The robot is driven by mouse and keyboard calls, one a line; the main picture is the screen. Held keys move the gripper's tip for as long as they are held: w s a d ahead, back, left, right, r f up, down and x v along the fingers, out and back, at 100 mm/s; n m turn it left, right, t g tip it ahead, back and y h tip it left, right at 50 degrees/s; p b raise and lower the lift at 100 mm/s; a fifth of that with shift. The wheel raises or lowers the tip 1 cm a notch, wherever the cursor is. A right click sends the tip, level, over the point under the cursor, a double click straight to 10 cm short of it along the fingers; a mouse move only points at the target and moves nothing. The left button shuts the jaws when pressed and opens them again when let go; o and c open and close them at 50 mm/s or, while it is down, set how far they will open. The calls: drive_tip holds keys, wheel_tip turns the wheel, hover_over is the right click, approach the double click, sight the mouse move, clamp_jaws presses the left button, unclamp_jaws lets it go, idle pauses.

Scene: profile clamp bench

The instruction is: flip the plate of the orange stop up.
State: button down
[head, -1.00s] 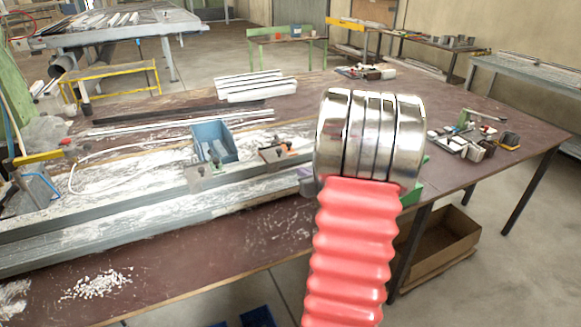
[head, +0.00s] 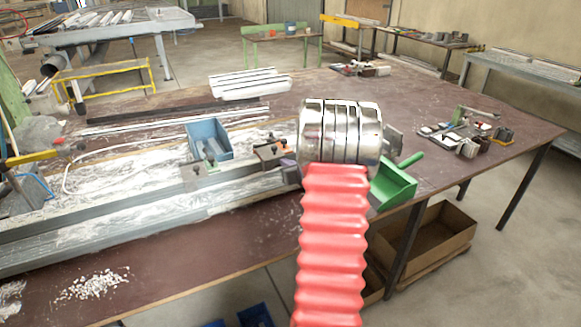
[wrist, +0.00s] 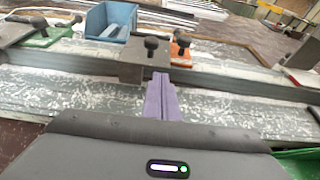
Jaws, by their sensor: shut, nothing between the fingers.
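The orange stop (wrist: 180,54) sits on the grey rail near the middle of the wrist view, with black knobs by it. Its grey plate (wrist: 135,66) is left of the orange part and extends over the rail's near side; its exact tilt is hard to tell. The stop also shows in the head view (head: 284,147), just left of my arm. My gripper (wrist: 161,76) has purple fingers, shut and empty. In the wrist view their tips appear at the plate's lower right edge; I cannot tell whether they touch. In the head view my arm mostly hides the gripper.
A green stop (wrist: 48,37) stands farther left on the rail. A blue bin (head: 209,139) is behind the rail. A green scoop (head: 392,185) lies at the table edge, right of my arm. White shavings cover the bench around the rail.

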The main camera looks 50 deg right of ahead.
drive_tip(key=shift+w+d+f, duration=0.1)
drive_tip(key=shift+w, duration=0.15)
drive_tip(key=shift+w, duration=0.15)
idle(0.4)
drive_tip(key=shift+r, duration=0.25)
